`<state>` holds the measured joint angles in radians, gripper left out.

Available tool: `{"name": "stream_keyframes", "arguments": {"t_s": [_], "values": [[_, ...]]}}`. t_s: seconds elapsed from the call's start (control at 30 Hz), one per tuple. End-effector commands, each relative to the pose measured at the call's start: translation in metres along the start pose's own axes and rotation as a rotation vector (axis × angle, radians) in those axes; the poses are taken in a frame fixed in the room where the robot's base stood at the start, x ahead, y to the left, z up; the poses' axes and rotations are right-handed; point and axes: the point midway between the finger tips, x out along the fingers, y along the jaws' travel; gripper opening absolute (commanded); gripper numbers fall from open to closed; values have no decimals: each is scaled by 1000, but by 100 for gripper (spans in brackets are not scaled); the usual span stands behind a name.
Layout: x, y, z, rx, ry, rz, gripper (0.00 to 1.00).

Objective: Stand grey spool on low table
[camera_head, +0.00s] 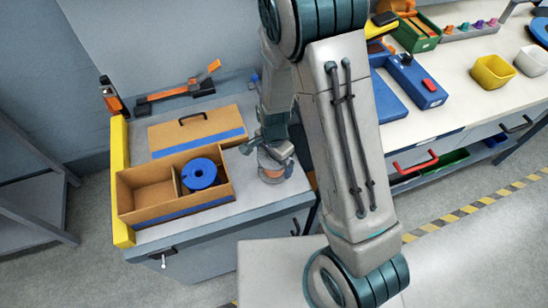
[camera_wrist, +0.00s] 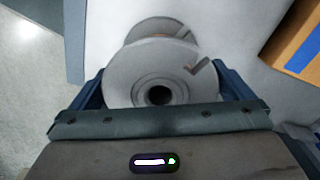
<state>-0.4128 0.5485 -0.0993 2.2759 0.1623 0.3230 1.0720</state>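The grey spool (camera_wrist: 150,75) sits between the two fingers of my gripper (camera_wrist: 160,88) in the wrist view. Its round flange with a dark centre hole faces the camera, and the far flange shows behind it. The fingers meet the near flange on both sides. In the head view my gripper (camera_head: 270,150) is over the right part of the low table (camera_head: 250,206), with the spool (camera_head: 272,174) below it, showing an orange-brown band. The spool looks roughly upright. I cannot tell whether its lower flange touches the tabletop.
A cardboard box (camera_head: 146,209) with two compartments stands left of the spool; a blue spool (camera_head: 199,174) is in its right compartment. A lid (camera_head: 180,133) with a black handle lies behind. A yellow strip (camera_head: 121,180) edges the table's left. A workbench (camera_head: 450,110) stands at right.

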Motion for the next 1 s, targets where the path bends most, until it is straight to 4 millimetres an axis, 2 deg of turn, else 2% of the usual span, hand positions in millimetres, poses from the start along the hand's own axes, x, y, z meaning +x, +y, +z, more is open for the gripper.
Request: {"name": "stream_keyframes", "arguments": {"t_s": [0.17, 0.5, 0.7, 1.0], "values": [[-13, -1, 0, -1, 2, -3, 100], [-78, -2, 0, -1, 2, -7, 100], [-109, -1, 0, -1, 1, -4, 100], [-124, 0, 0, -1, 0, -1, 100]]}}
